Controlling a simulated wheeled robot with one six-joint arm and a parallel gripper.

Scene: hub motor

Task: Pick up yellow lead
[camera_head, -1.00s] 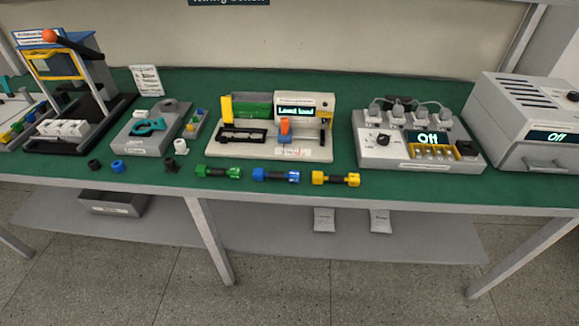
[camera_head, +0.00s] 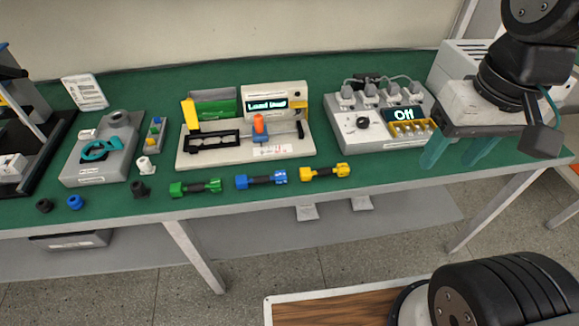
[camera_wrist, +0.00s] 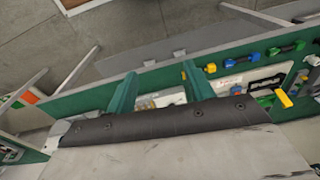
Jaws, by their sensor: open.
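The yellow lead (camera_head: 325,172) lies on the green bench top near its front edge, at the right end of a row with the blue lead (camera_head: 261,179) and the green lead (camera_head: 195,187). My gripper (camera_head: 458,153) is open and empty, above the bench's right part, to the right of the yellow lead and apart from it. In the wrist view, the yellow lead (camera_wrist: 210,68) shows just beyond the right one of my two teal fingers (camera_wrist: 157,82). The blue lead (camera_wrist: 248,58) and green lead (camera_wrist: 290,47) lie farther right.
Behind the leads stands a white fixture with a display (camera_head: 266,104). A power unit reading "Off" (camera_head: 365,142) stands behind and right of the yellow lead, close to my gripper. A black cap (camera_head: 44,205) and a blue cap (camera_head: 75,202) lie at left.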

